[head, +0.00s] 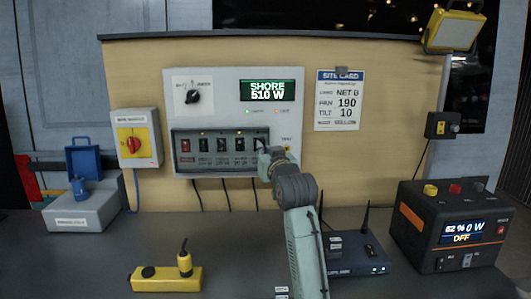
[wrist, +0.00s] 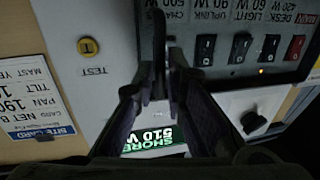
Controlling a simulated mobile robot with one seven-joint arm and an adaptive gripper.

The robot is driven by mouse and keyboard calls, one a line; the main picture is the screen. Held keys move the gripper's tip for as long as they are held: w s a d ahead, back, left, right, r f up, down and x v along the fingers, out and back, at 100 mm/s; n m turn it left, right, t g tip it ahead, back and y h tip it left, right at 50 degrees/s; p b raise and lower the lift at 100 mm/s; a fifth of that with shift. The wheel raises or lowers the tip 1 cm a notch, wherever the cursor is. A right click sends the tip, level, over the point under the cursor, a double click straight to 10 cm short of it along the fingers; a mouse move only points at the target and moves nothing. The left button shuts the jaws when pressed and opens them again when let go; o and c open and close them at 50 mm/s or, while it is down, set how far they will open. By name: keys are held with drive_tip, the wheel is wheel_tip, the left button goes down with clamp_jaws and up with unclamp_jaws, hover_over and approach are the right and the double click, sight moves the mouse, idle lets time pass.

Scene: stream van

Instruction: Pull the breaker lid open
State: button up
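The breaker panel (head: 221,152) is a dark framed box with a row of switches, low on the light grey control board. Its lid cannot be told clearly from the frame, and its right end is hidden behind my gripper (head: 266,160). In the wrist view, which is upside down, the switches (wrist: 242,48) show at upper right. My gripper (wrist: 154,85) shows there with its two dark fingers apart. A dark upright bar (wrist: 158,38), perhaps the lid's handle, stands between them near the panel's edge. Contact with the bar cannot be told.
A yellow TEST button (wrist: 89,46) is beside the panel. The display (head: 268,91) reads SHORE 510 W. A rotary knob (head: 193,97) and red switch (head: 133,145) are to the left.

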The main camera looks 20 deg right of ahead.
clamp_jaws()
idle(0.5)
